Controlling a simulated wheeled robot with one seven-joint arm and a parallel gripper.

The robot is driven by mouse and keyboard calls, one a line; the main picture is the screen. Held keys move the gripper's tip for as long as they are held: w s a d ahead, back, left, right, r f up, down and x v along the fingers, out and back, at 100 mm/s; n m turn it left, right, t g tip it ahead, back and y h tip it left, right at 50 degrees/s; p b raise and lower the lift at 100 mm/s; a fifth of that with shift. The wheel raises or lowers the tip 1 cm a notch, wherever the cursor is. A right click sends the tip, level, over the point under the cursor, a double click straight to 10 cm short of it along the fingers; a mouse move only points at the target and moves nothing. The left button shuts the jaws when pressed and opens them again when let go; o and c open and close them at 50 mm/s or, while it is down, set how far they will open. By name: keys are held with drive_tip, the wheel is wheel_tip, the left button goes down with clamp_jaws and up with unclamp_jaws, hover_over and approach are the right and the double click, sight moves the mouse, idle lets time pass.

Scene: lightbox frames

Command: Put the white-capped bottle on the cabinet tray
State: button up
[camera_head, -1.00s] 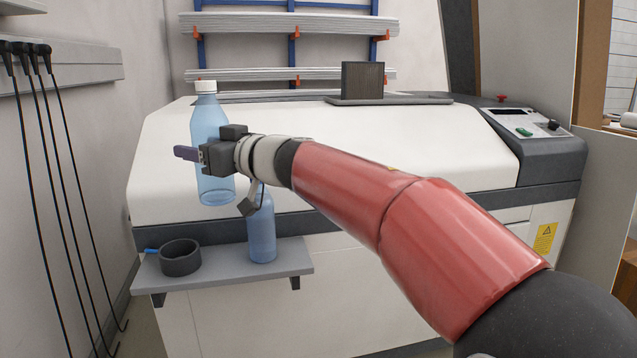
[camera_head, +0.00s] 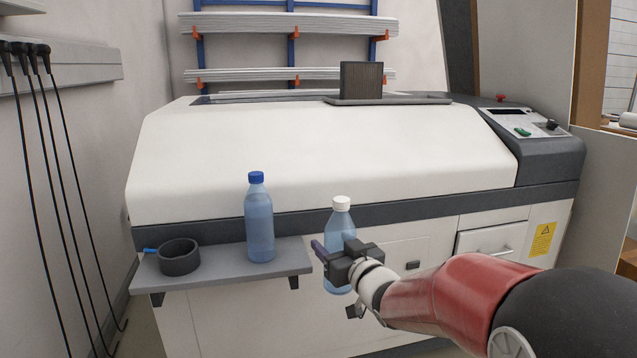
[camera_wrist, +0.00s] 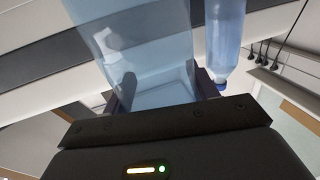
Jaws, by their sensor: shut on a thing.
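The white-capped bottle (camera_head: 340,221) is clear blue and upright in the head view, in front of the white cabinet's lower face. My gripper (camera_head: 333,262) is shut on its lower half, to the right of the grey shelf and off any surface. In the wrist view the clear bottle (camera_wrist: 145,45) fills the space between the fingers; its cap is out of view. A flat grey tray (camera_head: 425,99) lies on the cabinet's top at the back, with a dark ribbed block (camera_head: 361,82) standing on its left part.
A blue-capped bottle (camera_head: 259,222) and a dark round cup (camera_head: 180,259) stand on the grey shelf (camera_head: 225,276) at left. The blue-capped bottle also shows in the wrist view (camera_wrist: 226,38). The tray's right part is bare. A control panel (camera_head: 520,124) sits at right.

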drive_tip(key=w+d+f+m+t+h, duration=0.1)
drive_tip(key=d+f+h, duration=0.3)
drive_tip(key=d+f, duration=0.5)
drive_tip(key=w+d+f+m+t+h, duration=0.1)
drive_tip(key=d+f+m+h, duration=0.3)
drive_tip(key=d+f, duration=0.5)
drive_tip(key=shift+w+d+f, duration=0.15)
drive_tip(key=shift+w+d, duration=0.25)
drive_tip(key=shift+w, duration=0.45)
drive_tip(key=a, duration=0.6)
drive_tip(key=shift+a+r, duration=0.2)
drive_tip(key=shift+a, duration=0.2)
